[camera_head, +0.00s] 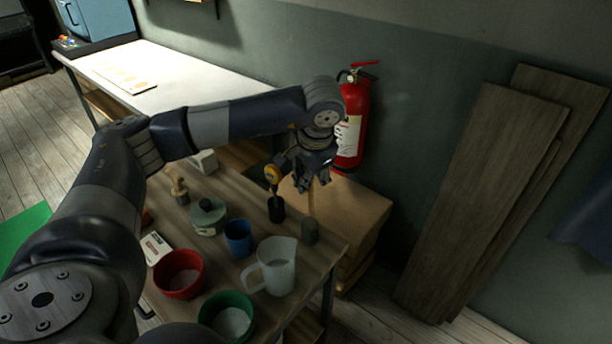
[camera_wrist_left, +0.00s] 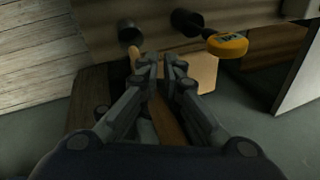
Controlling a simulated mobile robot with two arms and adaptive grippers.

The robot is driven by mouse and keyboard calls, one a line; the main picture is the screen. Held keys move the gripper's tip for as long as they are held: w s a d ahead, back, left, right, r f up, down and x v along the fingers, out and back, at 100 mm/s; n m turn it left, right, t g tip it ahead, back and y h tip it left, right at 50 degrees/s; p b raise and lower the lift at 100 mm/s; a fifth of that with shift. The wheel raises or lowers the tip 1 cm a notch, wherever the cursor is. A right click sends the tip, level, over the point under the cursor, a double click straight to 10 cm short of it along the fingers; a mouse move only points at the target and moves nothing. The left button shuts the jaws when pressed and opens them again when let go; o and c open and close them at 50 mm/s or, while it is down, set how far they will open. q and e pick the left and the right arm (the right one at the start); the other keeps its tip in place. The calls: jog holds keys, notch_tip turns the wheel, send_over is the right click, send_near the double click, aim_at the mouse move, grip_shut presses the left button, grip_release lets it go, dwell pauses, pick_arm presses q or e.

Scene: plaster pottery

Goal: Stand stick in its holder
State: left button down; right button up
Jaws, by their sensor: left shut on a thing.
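My left gripper (camera_head: 317,183) is shut on a thin wooden stick (camera_head: 311,204) above the right end of the wooden table. In the left wrist view the gripper (camera_wrist_left: 166,68) grips the stick (camera_wrist_left: 168,122), whose far end points at a small dark cylindrical holder (camera_wrist_left: 130,33). In the head view that holder (camera_head: 310,234) stands at the table's right edge, below the stick. I cannot tell whether the stick's end is inside the holder or just above it. A second dark holder (camera_head: 277,210) stands to its left with a yellow-headed tool (camera_head: 272,174) in it.
A clear jug (camera_head: 278,268), blue cup (camera_head: 238,238), red bowl (camera_head: 179,274), green bowl (camera_head: 227,317) and lidded pot (camera_head: 207,217) crowd the table. A cardboard box (camera_head: 356,212) lies beyond the table edge. A fire extinguisher (camera_head: 353,115) hangs on the wall behind my arm.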

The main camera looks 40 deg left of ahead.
pick_arm(q)
notch_tip(320, 180, down, 8)
jog(key=b, duration=0.5)
pick_arm(e)
jog(key=f, duration=0.6)
jog(key=shift+d, duration=0.25)
jog(key=shift+w+a+r, duration=0.1)
pick_arm(q)
jog(key=c, duration=1.1)
grip_release()
